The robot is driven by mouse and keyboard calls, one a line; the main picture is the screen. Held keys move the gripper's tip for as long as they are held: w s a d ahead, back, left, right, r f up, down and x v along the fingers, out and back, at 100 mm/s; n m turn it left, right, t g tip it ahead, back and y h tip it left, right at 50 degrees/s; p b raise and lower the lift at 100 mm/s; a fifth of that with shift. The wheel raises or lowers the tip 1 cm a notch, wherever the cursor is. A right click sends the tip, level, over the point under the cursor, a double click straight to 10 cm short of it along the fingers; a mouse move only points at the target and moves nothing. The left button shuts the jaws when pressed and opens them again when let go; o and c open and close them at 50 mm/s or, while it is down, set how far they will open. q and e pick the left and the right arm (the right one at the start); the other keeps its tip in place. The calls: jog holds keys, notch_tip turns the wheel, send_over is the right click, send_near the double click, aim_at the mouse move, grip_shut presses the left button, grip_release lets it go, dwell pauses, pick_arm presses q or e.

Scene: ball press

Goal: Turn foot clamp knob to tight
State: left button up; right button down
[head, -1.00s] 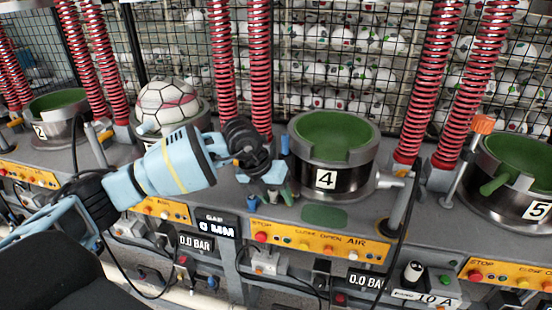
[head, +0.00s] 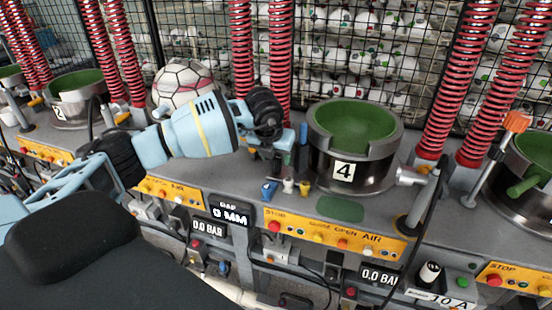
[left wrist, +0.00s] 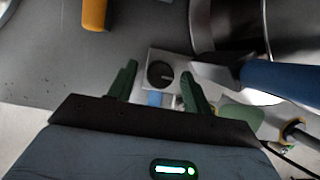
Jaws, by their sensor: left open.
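In the left wrist view, a dark round knob (left wrist: 160,74) sits on a pale square plate. It lies between the two green fingers of my left gripper (left wrist: 160,70), as seen from above. The fingers are open, and I cannot tell whether they touch it. No label shows, so I cannot confirm that it is the foot clamp knob or read its setting. In the head view my left gripper (head: 272,155) points down at the bench just left of press 4 (head: 355,150). The gripper hides the knob there. My right gripper is not in view.
A blue handle (left wrist: 285,80) stands close on the right in the wrist view. An orange part (left wrist: 95,12) is at upper left. Small blue, white and yellow pieces (head: 287,187) are at the bench front. Red springs (head: 281,60) rise behind. A panelled ball (head: 183,85) sits left.

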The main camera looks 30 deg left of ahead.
pick_arm(q)
jog(key=shift+x, duration=0.85)
jog(key=shift+c, duration=0.2)
jog(key=c, duration=0.9)
